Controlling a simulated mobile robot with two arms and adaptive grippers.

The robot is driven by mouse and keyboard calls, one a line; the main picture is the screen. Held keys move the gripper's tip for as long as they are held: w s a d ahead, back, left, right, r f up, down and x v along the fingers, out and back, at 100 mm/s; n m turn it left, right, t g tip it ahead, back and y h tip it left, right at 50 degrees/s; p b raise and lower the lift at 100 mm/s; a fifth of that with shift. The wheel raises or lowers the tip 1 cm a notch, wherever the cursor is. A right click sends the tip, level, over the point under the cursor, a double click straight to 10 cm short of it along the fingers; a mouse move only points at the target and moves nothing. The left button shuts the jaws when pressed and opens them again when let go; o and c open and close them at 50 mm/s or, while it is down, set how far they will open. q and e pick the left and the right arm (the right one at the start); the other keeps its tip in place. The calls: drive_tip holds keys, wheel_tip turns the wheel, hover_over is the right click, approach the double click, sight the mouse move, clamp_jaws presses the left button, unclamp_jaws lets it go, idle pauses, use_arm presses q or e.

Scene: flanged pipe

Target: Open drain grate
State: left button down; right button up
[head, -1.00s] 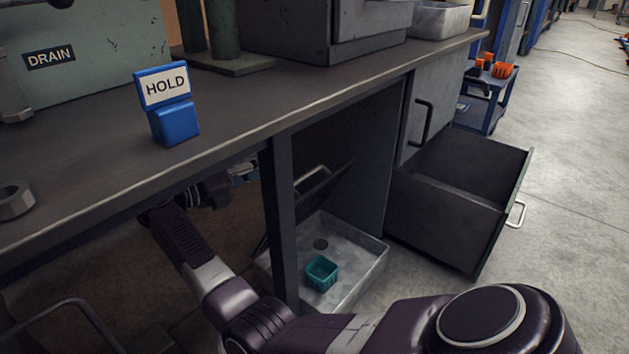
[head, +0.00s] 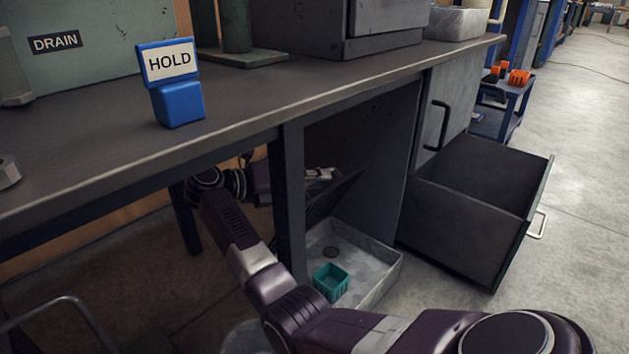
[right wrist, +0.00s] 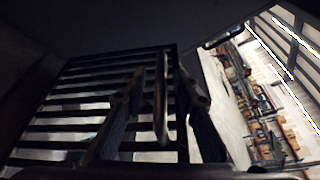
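The drain grate (right wrist: 80,105) shows in the right wrist view as a dark slatted panel, with pale surface visible between its slats. In the head view it is a dark panel (head: 338,192) tilted above the grey metal tray (head: 385,270) under the bench. Its handle (right wrist: 161,98) stands between the two fingers of my right gripper (right wrist: 160,85), with gaps seen on both sides. In the head view my right arm reaches under the bench, and the gripper is near the pale handle (head: 320,174). The dark shadow hides the exact contact. My left gripper is out of view.
A teal basket (head: 331,283) sits in the tray. A bench leg (head: 289,200) stands close to my right arm. An open drawer (head: 470,220) juts out at right. A blue HOLD sign (head: 178,103) stands on the bench top (head: 240,110). Floor is free at far right.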

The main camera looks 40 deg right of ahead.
clamp_jaws()
idle(0.4)
drive_tip(key=w+r, duration=0.1)
drive_tip(key=w, duration=0.5)
drive_tip(key=shift+a+r, duration=0.15)
drive_tip(key=shift+a, duration=0.05)
idle(0.3)
